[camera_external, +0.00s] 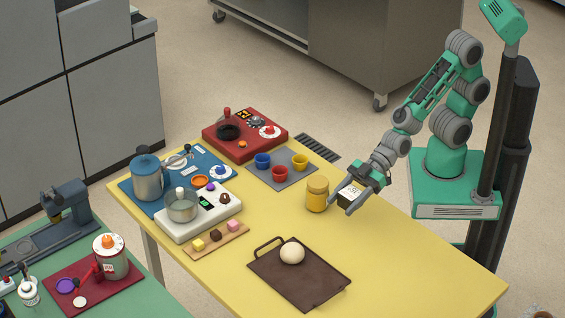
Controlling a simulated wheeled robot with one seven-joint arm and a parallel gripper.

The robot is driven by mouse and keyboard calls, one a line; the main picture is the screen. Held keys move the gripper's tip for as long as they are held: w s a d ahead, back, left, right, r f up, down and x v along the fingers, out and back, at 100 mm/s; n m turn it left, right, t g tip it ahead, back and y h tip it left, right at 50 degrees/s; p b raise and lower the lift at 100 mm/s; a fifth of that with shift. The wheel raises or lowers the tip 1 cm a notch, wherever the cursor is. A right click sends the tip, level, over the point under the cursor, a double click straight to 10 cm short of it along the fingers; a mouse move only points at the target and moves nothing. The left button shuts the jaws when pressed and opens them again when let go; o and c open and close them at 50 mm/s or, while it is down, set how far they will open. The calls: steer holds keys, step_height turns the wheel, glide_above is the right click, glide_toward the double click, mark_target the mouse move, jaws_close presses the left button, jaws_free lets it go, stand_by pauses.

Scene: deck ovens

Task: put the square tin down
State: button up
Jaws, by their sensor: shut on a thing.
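The square tin (349,194) is small and dark with a white label on top. My gripper (345,199) is shut on it, with a finger on either side. The tin is at the right part of the yellow table, just right of a yellow jar (317,193). From this angle I cannot tell whether the tin touches the table or is held a little above it. The fingers hide part of its sides.
A brown tray (320,283) with a white dough ball (292,252) lies in front. A grey mat (262,172) with several coloured cups is behind left. A white scale (205,224) with a pot stands further left. The yellow table's right part (420,262) is clear.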

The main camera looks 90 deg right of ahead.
steer(key=w+d+r+b, duration=0.3)
steer(key=w+d+b, duration=0.3)
steer(key=w+d, duration=0.7)
glide_above(265, 208)
steer(key=f, duration=0.8)
steer(key=shift+s+d+f+p, duration=0.1)
steer(key=shift+s+f+p, duration=0.1)
steer(key=shift+f+p, duration=0.1)
steer(key=shift+w+f, duration=0.15)
steer(key=shift+f, duration=0.2)
steer(key=shift+w+f, duration=0.1)
steer(key=shift+f, duration=1.65)
steer(key=o, duration=1.6)
